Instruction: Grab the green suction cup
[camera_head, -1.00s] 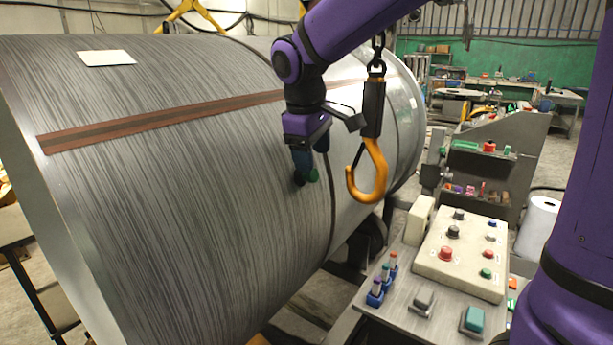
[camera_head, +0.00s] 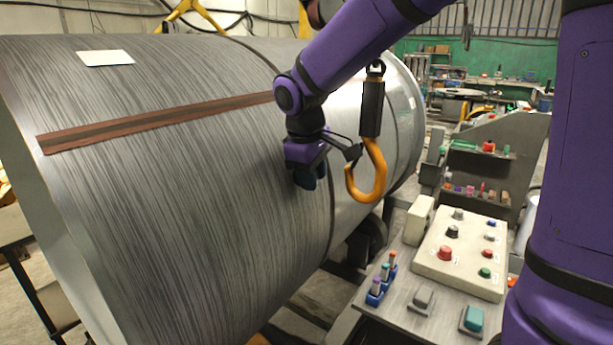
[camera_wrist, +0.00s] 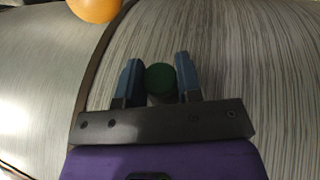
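The green suction cup (camera_wrist: 160,78) shows in the wrist view as a round dark green end on a greyish body. It lies between the two blue-grey fingers of my gripper (camera_wrist: 159,77). The right finger looks to touch or overlap its edge, and the left finger is very close to it. I cannot tell whether the fingers press on it. In the head view my gripper (camera_head: 308,178) points down at the side of the big grey striped roll (camera_head: 180,210), and the cup is hidden there behind the fingers.
An orange hook (camera_head: 372,178) hangs close to the right of my gripper; part of it shows in the wrist view (camera_wrist: 95,8). A control box (camera_head: 462,250) with several buttons and a small stand of coloured pegs (camera_head: 380,285) stand at the lower right.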

